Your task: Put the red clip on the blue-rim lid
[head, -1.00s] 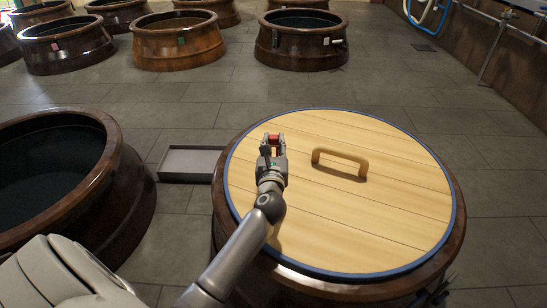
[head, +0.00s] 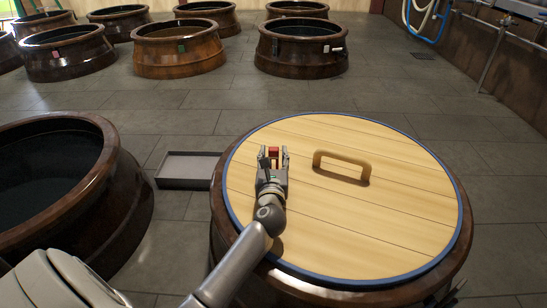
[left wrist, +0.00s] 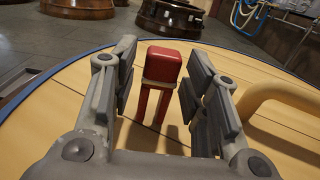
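The blue-rim lid (head: 400,225) is a round, pale wooden disc with a bent wooden handle (head: 342,165), lying on a brown jar. The red clip (head: 273,152) is on the left part of the lid. In the left wrist view the red clip (left wrist: 162,68) stands upright on its two legs on the lid planks. My left gripper (head: 273,158) is around it, with its fingers spread. In the left wrist view the left gripper (left wrist: 160,85) shows a gap on both sides of the clip. My right gripper is not seen.
A large open jar (head: 125,190) stands at the left. A grey tray (head: 185,183) lies on the floor between it and the lidded jar. Several open jars, such as one with a white tag (head: 300,60), stand at the back. The lid's right half is clear.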

